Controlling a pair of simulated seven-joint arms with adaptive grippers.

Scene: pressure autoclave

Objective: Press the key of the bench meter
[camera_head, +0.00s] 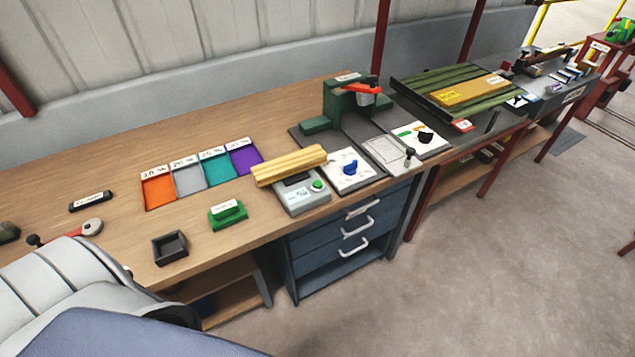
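The bench meter appears to be the light grey box (302,203) near the front edge of the bench, with a dark display strip. Its round green key (317,185) is at the upper right of its face and shows uncovered. A yellow ridged block (288,166) lies across the back of the box and hides part of it. Neither of my grippers is in view; only pale and blue-grey parts that look like my own arm or body fill the lower left corner.
Left of the meter are a green labelled block (228,214), a dark open box (170,247) and several coloured trays (158,188). A panel with a blue knob (349,168) stands close on its right, with a green press (345,105) behind. Bare bench lies left of the green block.

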